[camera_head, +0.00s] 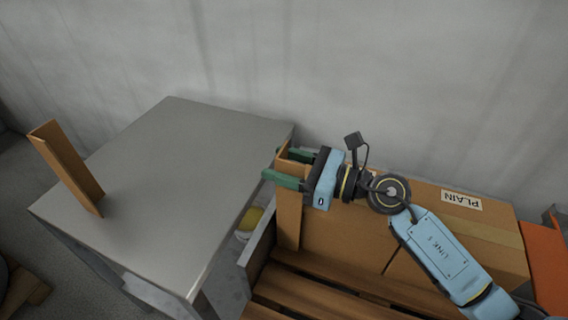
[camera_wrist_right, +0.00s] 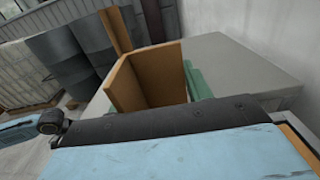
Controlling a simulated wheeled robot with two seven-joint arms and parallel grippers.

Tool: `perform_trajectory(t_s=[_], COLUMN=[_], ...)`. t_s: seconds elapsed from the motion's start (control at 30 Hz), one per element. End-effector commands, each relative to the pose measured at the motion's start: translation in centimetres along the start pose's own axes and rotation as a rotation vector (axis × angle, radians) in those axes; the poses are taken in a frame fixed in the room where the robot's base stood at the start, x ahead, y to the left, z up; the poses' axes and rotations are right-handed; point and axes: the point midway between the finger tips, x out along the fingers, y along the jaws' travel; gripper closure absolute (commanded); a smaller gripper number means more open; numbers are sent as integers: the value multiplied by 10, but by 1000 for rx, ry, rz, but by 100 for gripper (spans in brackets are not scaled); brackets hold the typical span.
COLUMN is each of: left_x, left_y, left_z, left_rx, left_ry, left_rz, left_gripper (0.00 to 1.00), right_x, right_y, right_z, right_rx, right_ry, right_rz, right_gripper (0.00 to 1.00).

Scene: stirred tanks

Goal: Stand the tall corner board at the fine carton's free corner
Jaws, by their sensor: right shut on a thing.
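My right gripper (camera_head: 284,168), with green fingers, is shut on a brown corner board (camera_head: 288,222). The board is upright at the left end of the brown cardboard on the pallet; whether it touches the carton there is unclear. In the wrist view the held board (camera_wrist_right: 150,76) shows its folded L shape beside a green finger. A carton (camera_head: 460,232) bears a label reading PLAIN; no label reading fine shows. Another brown corner board (camera_head: 68,168) stands, leaning in the picture, on the grey table. My left gripper is not in view.
The grey table (camera_head: 170,160) is mostly bare. The wooden pallet (camera_head: 330,292) lies under the cartons, with a metal plate (camera_head: 258,245) at its left.

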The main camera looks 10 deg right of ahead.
Motion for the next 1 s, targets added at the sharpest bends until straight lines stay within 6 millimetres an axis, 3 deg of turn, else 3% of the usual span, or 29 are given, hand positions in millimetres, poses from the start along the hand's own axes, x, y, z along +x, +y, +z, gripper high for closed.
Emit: perform_trajectory(t_s=[0.17,0.2,0.37,0.77,0.83,1.0], left_x=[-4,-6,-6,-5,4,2], left_y=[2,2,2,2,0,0], left_z=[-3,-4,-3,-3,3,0], left_rx=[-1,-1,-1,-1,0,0], left_ry=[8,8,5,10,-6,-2], left_rz=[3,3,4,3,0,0], left_gripper=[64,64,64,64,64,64], right_x=[0,0,0,0,-11,-49], right_y=[0,0,0,0,-1,0], right_z=[-3,-3,-3,1,-1,-2], right_rx=[0,0,0,0,0,1], right_ry=[0,0,0,0,4,7], right_rz=[0,0,0,0,-2,-1], right_gripper=[85,48,29,29,29,29])
